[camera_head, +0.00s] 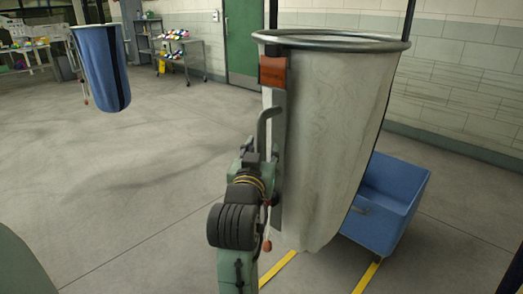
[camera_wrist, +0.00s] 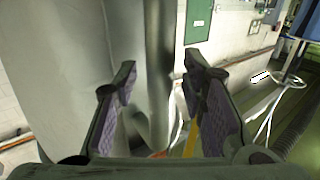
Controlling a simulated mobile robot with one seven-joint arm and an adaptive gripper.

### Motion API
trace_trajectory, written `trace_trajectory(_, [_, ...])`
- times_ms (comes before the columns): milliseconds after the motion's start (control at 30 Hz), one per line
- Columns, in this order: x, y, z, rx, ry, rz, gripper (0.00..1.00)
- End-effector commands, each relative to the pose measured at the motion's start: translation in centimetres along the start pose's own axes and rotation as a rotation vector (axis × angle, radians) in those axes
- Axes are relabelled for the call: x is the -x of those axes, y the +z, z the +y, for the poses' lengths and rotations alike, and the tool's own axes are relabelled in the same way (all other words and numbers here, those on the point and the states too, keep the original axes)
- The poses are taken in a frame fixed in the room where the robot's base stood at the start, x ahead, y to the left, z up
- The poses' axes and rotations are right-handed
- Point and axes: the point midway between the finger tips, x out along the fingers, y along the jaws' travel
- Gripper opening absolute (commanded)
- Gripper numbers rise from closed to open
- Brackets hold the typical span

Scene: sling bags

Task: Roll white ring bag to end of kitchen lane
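The white ring bag (camera_head: 335,130) hangs from a round metal ring at the centre right of the head view. An orange-brown tab (camera_head: 273,71) and a grey strip are on its left side. A grey hooked handle (camera_head: 268,122) stands out there. My gripper (camera_head: 255,160) is close beside this side. In the wrist view my gripper (camera_wrist: 158,72) is open, its two purple-padded fingers apart. The pale bag wall (camera_wrist: 55,75) fills the left. A grey curved piece shows between the fingers; I cannot tell whether they touch it.
A blue bin (camera_head: 388,205) stands on the floor behind the white bag. Yellow lines (camera_head: 277,270) mark the floor below. A blue bag (camera_head: 101,68) hangs at the far left. A shelf cart (camera_head: 180,55) and green door (camera_head: 242,38) are at the back. Floor at left centre is clear.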

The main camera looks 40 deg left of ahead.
Motion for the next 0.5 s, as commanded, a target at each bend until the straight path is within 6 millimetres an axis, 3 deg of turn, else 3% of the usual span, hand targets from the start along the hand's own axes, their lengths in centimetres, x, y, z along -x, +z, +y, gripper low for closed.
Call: trace_trajectory(500, [0.03,-0.01,-0.02,0.000,0.000,0.000,0.02])
